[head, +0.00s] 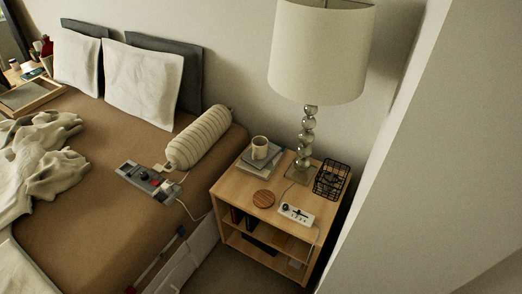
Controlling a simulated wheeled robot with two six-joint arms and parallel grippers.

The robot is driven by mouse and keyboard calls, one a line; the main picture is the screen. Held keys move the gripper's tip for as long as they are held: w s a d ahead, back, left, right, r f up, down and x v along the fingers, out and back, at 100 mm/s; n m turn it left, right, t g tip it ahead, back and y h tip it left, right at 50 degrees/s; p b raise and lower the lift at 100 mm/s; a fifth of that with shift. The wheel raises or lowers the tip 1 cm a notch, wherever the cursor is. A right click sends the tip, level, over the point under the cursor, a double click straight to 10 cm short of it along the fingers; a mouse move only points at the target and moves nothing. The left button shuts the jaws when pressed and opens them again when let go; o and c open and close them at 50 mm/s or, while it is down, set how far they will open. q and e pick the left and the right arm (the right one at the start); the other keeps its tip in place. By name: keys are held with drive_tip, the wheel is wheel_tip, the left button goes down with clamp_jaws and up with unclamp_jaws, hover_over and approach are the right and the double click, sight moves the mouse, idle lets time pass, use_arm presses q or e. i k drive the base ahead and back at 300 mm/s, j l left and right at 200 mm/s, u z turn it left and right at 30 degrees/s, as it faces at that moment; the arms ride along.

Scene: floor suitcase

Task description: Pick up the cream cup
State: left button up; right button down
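A small cream cup (260,147) stands upright on a stack of grey books (261,161). The stack lies at the back left corner of a light wooden nightstand (233,186). A darker band shows inside the cup's rim; its contents are too small to tell. Neither of my grippers is in the head view.
A tall lamp (318,52) stands right of the books, with a black wire basket (331,179) beside it. A round wooden coaster (263,198) and a white power strip (296,214) lie in front. The bed (95,215) borders the nightstand's left; a wall closes the right.

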sight(259, 144)
drive_tip(key=j+z, duration=0.35)
drive_tip(key=k+j+z, duration=0.15)
drive_tip(key=j+z, duration=0.2)
drive_tip(key=k+j+z, duration=0.15)
drive_tip(key=z, duration=0.15)
drive_tip(key=k+j+z, duration=0.2)
drive_tip(key=j+z, duration=0.15)
